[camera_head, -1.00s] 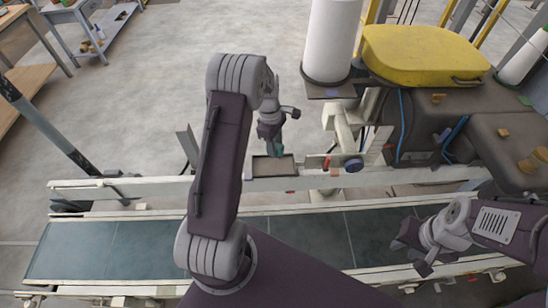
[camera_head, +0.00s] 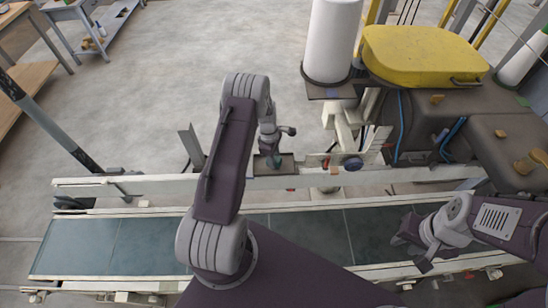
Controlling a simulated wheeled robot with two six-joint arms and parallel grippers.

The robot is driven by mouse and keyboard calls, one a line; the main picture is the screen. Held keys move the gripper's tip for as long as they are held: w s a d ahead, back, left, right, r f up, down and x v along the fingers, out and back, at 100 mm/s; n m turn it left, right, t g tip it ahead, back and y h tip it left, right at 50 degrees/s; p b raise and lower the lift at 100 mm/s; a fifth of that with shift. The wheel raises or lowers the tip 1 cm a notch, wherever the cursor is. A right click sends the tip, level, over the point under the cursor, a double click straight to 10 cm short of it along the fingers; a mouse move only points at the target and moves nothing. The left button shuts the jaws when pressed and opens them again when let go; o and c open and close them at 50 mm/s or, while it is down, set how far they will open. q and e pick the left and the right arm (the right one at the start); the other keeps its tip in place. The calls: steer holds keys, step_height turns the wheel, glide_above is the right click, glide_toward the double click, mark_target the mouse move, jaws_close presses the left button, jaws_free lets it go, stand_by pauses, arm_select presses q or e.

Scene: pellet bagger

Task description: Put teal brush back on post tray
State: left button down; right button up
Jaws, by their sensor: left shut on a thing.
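The post tray (camera_head: 287,168) is a small dark tray with a pale rim beyond the conveyor's far rail, right of my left arm. My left gripper (camera_head: 271,153) points down over the tray, partly hidden by its own arm. It is shut on the teal brush (camera_head: 274,161), of which only a small teal patch shows at the fingertips, at the tray. I cannot tell whether the brush touches the tray floor. My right gripper (camera_head: 412,250) is over the right part of the conveyor, away from the tray; its fingers look apart with nothing between them.
The conveyor belt (camera_head: 135,247) runs across the front between pale rails (camera_head: 120,188). Right of the tray stand a machine bracket with a dark round knob (camera_head: 353,164), a white roll (camera_head: 331,40) and a yellow lid (camera_head: 424,54). Open floor (camera_head: 210,60) lies beyond the tray.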

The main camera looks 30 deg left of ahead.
arm_select(q)
steer(key=shift+f, duration=0.15)
steer(key=c, duration=1)
jaws_free()
steer(key=shift+o, duration=0.2)
